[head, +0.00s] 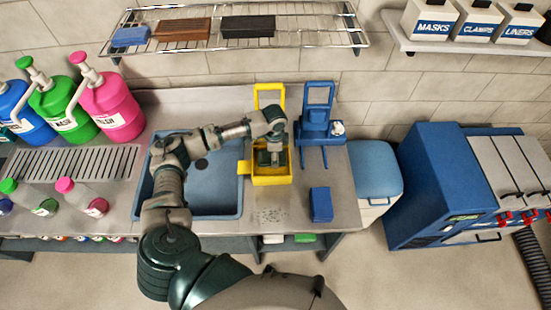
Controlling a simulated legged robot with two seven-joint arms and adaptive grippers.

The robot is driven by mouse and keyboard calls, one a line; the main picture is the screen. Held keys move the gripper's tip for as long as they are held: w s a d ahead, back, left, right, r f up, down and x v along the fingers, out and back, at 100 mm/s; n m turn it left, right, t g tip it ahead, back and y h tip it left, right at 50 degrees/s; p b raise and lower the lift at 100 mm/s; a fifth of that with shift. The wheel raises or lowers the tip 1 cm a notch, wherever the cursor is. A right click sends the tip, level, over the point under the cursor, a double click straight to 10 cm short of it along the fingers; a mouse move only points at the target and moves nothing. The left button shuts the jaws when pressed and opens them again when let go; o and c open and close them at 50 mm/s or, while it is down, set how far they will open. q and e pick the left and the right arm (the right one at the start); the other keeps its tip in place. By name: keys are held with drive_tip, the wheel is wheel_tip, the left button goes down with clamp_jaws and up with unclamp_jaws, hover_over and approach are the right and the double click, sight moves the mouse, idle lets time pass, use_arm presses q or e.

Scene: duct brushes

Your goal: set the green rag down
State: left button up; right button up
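My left arm reaches over the blue sink, and its gripper (270,158) points down into the yellow bucket (271,180) on the counter. The gripper's fingers are small and dark against the bucket. I cannot tell whether they are open or shut, or whether they hold a rag. No green rag can be made out clearly at the gripper. A small flat green thing (304,238), perhaps a folded cloth, lies on the shelf under the counter's front edge, beside a white one (273,238). My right gripper is not in view.
The blue sink (225,205) lies left of the bucket. A blue stand (318,125) and a blue block (321,204) are to its right. Pink, green and blue jugs (108,105) stand at the left. A wire rack (290,30) hangs above. The counter before the bucket is bare, with dark specks.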

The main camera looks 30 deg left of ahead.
use_arm(q)
drive_tip(key=shift+w+a+f, duration=0.1)
drive_tip(key=shift+w+f, duration=0.05)
drive_tip(key=shift+w, duration=0.05)
drive_tip(key=f, duration=0.3)
drive_tip(key=shift+a+f, duration=0.2)
drive_tip(key=shift+a, duration=0.2)
drive_tip(key=shift+d+f, duration=0.1)
drive_tip(key=shift+d, duration=0.05)
drive_tip(key=o, duration=0.8)
drive_tip(key=shift+d, duration=0.1)
drive_tip(key=shift+o, duration=1.1)
drive_tip(key=shift+d, duration=0.15)
drive_tip(key=shift+r, duration=0.2)
wheel_tip(320, 180, up, 12)
drive_tip(key=shift+f, duration=0.1)
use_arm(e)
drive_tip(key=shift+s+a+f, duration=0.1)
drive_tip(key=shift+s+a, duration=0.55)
